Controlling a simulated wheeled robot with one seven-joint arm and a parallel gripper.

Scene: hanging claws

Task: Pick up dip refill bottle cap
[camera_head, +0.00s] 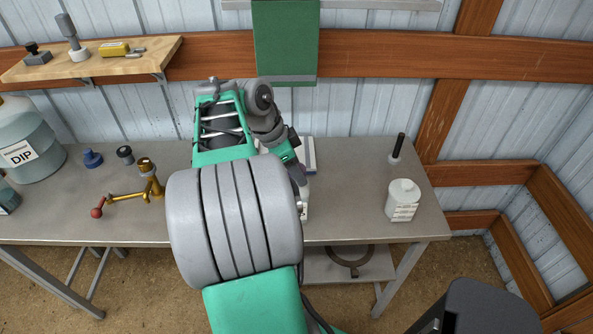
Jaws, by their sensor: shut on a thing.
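A large translucent jug labelled DIP (30,140) stands at the left end of the bench, holding blue-grey liquid. A small blue cap-like piece (92,158) lies on the bench to its right. I cannot tell whether it is the refill bottle's cap. A second bottle (5,197) is cut off by the left edge. My arm reaches over the middle of the bench. My gripper (301,190) shows only in part beyond my arm, low over the bench. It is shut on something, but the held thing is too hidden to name.
A black-topped knob (125,155) and a brass crank with a red handle (145,190) are on the grey bench (350,195) at left. A white bottle (403,200) and a black-handled tool (397,148) stand at right. A wooden shelf (95,64) hangs at upper left.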

